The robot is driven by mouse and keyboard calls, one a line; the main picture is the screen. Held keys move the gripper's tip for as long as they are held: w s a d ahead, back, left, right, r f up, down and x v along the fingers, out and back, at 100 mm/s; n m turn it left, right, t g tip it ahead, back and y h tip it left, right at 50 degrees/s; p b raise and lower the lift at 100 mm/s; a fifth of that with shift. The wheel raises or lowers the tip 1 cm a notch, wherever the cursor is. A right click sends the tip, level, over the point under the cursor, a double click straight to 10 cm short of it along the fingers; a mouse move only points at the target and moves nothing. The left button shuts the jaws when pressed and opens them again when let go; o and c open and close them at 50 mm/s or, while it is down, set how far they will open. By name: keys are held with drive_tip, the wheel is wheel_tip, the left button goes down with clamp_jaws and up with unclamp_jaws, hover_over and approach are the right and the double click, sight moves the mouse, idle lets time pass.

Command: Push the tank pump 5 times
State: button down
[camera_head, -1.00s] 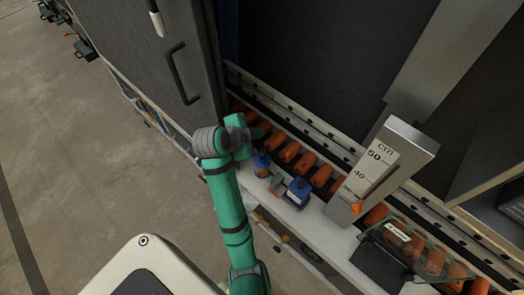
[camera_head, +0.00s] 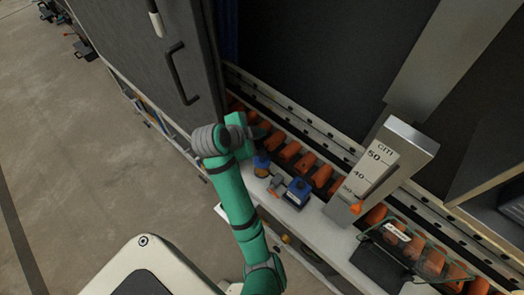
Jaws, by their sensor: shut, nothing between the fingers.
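A small blue-topped, amber-bodied round part (camera_head: 261,164) stands on the pale ledge below the row of orange rollers. A blue boxy device (camera_head: 298,192) sits to its right, with a small grey part (camera_head: 277,185) between them. I cannot tell for certain which of these is the tank pump. My gripper (camera_head: 262,131) is small and dark in this view, at the end of the green and grey arm. It is shut and empty, just above and behind the round part in the picture, with no contact visible. The arm's wrist hides part of the rollers.
A grey door with a dark handle (camera_head: 182,73) stands to the left of the arm. A metal post with a centimetre scale (camera_head: 372,175) and an orange pointer rises to the right. A clear-covered dark box (camera_head: 385,262) is further right. Concrete floor is open at left.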

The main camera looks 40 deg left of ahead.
hover_over(262, 151)
drive_tip(key=s, duration=0.2)
wheel_tip(262, 151, down, 8)
drive_tip(key=shift+w+r, duration=0.15)
drive_tip(key=shift+d+f, duration=0.1)
drive_tip(key=shift+f, duration=0.45)
drive_tip(key=shift+w+f, duration=0.1)
idle(1.7)
drive_tip(key=shift+f, duration=0.35)
drive_tip(key=shift+w+f, duration=0.1)
drive_tip(key=shift+f, duration=0.9)
idle(1.2)
drive_tip(key=shift+s+f, duration=0.2)
drive_tip(key=shift+f, duration=0.05)
idle(0.5)
drive_tip(key=shift+w+r, duration=0.1)
drive_tip(key=shift+r, duration=1.6)
